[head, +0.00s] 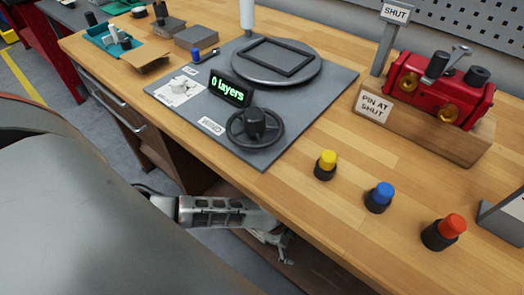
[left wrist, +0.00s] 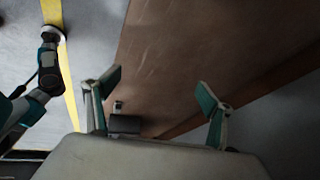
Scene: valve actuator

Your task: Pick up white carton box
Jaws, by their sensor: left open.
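I cannot make out a white carton box in either view. A small white item (head: 179,90) lies on the grey mat (head: 190,117), but it looks like a flat card with something on it. My left gripper (head: 283,243) is low beside the front edge of the workbench, below the tabletop and partly shadowed. In the left wrist view my left gripper (left wrist: 158,92) has its two teal-tipped fingers spread wide, with nothing between them. A brown panel (left wrist: 190,45) lies beyond the fingers. My right gripper is not seen.
The wooden workbench (head: 320,205) holds a black handwheel (head: 255,125), a "0 layers" display (head: 231,89), and yellow (head: 326,165), blue (head: 379,197) and red (head: 444,232) knobs. A red valve device (head: 440,88) stands at the back right. The bench's front edge is above my left gripper.

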